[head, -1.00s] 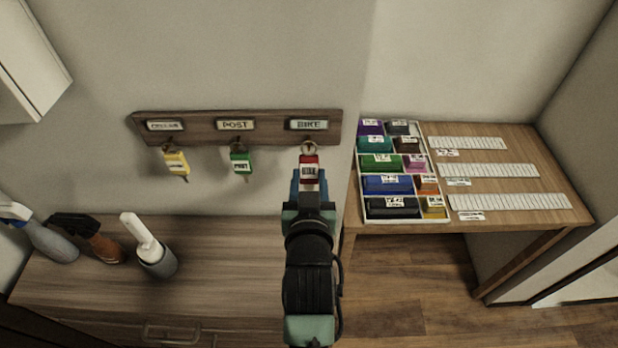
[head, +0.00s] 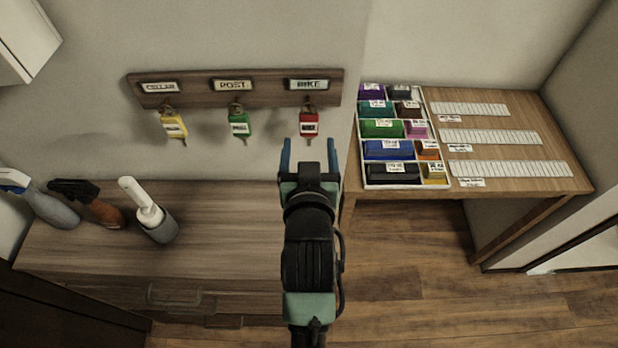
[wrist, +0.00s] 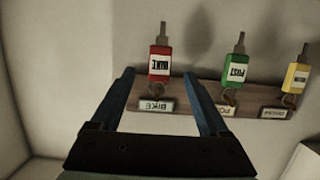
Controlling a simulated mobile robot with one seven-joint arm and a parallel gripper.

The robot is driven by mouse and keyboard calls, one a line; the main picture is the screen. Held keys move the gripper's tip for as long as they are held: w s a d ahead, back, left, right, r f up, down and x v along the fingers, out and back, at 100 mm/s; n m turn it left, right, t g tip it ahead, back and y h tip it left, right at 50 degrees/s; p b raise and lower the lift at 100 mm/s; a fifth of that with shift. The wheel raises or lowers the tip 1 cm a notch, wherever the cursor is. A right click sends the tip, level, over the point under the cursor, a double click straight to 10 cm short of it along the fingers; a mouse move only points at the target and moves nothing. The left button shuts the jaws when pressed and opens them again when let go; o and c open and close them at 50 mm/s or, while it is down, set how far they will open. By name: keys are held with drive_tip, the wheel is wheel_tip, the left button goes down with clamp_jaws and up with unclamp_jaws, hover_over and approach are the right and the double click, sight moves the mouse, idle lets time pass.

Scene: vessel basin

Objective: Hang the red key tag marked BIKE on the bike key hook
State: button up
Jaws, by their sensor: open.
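The red key tag (head: 309,123) hangs by its ring under the BIKE label (head: 308,85), at the right end of the wooden key rack (head: 205,94). A key shows below the tag. The BIKE hook itself is mostly hidden by the ring. My gripper (head: 311,142) is open and empty, just below and in front of the tag, with its blue fingers spread. In the wrist view, which is upside down, the red tag marked BIKE (wrist: 159,66) shows beyond and between the open fingers (wrist: 158,76), apart from them.
A green tag (head: 239,124) hangs under POST and a yellow tag (head: 174,126) under the left label. Bottles (head: 90,205) and a brush in a holder (head: 158,222) stand on the cabinet at left. A divided tray (head: 422,150) lies on the desk at right.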

drive_tip(key=b+v, duration=0.3)
drive_tip(key=v, duration=0.7)
drive_tip(key=w+r+t+b, duration=0.1)
drive_tip(key=w+r+t, duration=0.15)
drive_tip(key=r, duration=0.75)
drive_tip(key=w+r+t, duration=0.2)
drive_tip(key=r+t, duration=0.2)
drive_tip(key=r, duration=0.7)
drive_tip(key=s+r+t, duration=0.3)
drive_tip(key=r, duration=0.7)
drive_tip(key=s+r+t+b, duration=0.1)
drive_tip(key=s+r+t, duration=0.2)
drive_tip(key=r, duration=0.7)
drive_tip(key=shift+s, duration=0.6)
drive_tip(key=shift+c, duration=0.3)
